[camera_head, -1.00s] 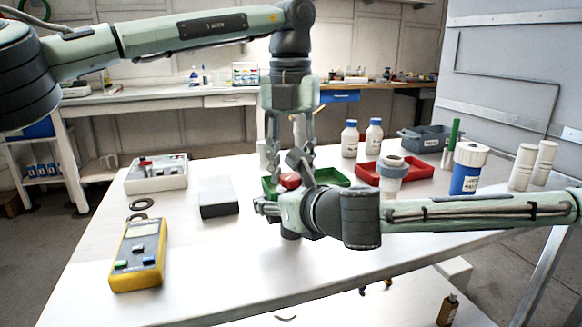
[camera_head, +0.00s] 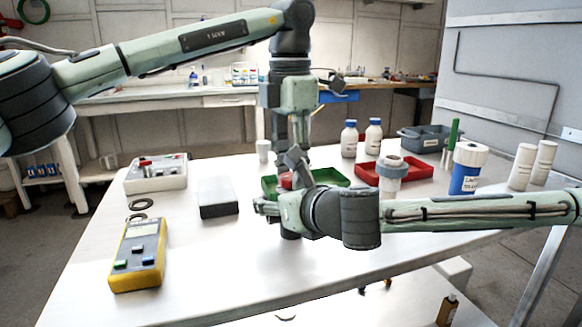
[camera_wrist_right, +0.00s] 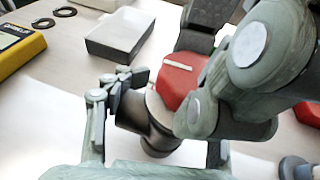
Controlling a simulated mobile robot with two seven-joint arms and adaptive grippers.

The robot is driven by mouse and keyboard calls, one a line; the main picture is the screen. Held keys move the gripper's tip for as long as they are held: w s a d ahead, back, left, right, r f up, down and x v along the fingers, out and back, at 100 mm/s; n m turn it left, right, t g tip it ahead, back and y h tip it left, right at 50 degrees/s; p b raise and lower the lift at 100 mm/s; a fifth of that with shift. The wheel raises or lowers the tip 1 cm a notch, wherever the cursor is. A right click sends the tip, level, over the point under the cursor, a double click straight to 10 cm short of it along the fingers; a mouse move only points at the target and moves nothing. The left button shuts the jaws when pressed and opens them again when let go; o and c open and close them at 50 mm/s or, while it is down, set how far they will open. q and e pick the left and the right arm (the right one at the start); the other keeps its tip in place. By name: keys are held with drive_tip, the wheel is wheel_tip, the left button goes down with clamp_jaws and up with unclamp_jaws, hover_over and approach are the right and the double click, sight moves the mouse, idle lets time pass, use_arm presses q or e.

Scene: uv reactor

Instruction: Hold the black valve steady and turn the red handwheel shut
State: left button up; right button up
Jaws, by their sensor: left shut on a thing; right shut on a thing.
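The red handwheel (camera_head: 285,181) shows between the left gripper's fingers in the head view. In the right wrist view the red handwheel (camera_wrist_right: 180,78) sits on top of the black valve (camera_wrist_right: 152,122), with a pale stripe across it. My left gripper (camera_head: 294,176) reaches down from above and is shut on the handwheel. My right gripper (camera_head: 274,207) comes in from the right, low over the table, and is shut on the valve's body. In the head view the valve is mostly hidden by my right gripper. The handwheel is partly covered by the left fingers.
A green tray (camera_head: 335,179) lies just behind the valve and a red tray (camera_head: 425,172) to its right.

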use_arm(q)
drive_tip(key=shift+m, duration=0.3)
use_arm(e)
drive_tip(key=shift+w+d+f, duration=0.1)
use_arm(q)
drive_tip(key=o, duration=1.2)
drive_tip(key=shift+c, duration=0.2)
